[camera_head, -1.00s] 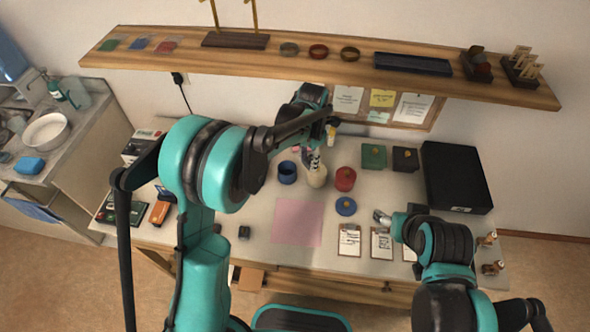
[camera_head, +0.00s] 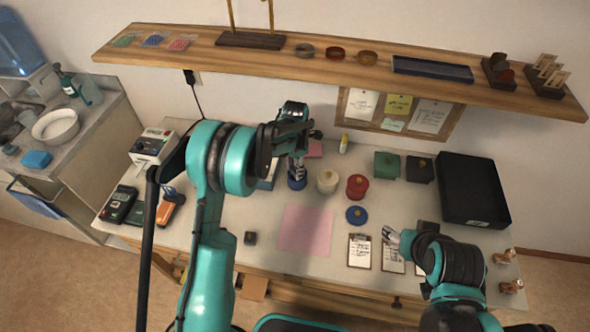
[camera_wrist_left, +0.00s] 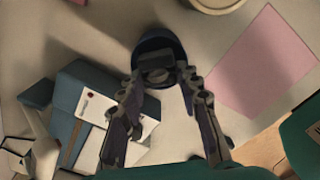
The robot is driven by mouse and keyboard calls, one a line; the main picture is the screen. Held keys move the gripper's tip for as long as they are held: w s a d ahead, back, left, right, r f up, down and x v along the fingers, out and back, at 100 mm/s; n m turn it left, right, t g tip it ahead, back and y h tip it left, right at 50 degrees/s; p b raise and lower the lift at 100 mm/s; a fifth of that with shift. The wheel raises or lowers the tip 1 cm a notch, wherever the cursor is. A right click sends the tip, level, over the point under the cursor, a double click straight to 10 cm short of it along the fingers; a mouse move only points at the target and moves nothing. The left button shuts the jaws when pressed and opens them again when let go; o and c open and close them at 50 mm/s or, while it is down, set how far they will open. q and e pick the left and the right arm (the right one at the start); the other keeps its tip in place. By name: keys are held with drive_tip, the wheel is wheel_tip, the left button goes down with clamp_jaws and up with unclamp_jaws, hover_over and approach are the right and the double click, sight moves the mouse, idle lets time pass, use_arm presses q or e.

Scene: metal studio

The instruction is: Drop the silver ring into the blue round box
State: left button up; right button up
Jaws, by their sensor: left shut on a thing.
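The blue round box (camera_head: 297,183) stands open on the bench, left of a cream round box (camera_head: 327,182). Its dark blue rim (camera_wrist_left: 148,36) shows in the left wrist view. My left gripper (camera_head: 297,166) is directly over the box, fingers pointing down. In the wrist view its fingertips (camera_wrist_left: 162,78) are at the box's mouth, shut on a small grey thing (camera_wrist_left: 157,76), apparently the silver ring; its shape is hard to make out. The blue lid (camera_head: 357,215) lies apart on the bench. My right gripper (camera_head: 389,236) is low over the clipboards; its jaws are unclear.
A red round box (camera_head: 357,187), a green box (camera_head: 387,164) and a black tray (camera_head: 473,190) stand to the right. A pink mat (camera_head: 306,230) lies in front, clear. A wooden shelf (camera_head: 440,83) overhangs the back of the bench.

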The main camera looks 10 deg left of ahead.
use_arm(q)
drive_tip(key=shift+s, duration=0.1)
drive_tip(key=shift+f+b, duration=0.25)
drive_tip(key=shift+b, duration=0.05)
drive_tip(key=shift+s+f, duration=0.15)
drive_tip(key=shift+f, duration=0.05)
drive_tip(key=o, duration=1)
drive_tip(key=shift+d, duration=0.1)
drive_tip(key=shift+f, duration=0.15)
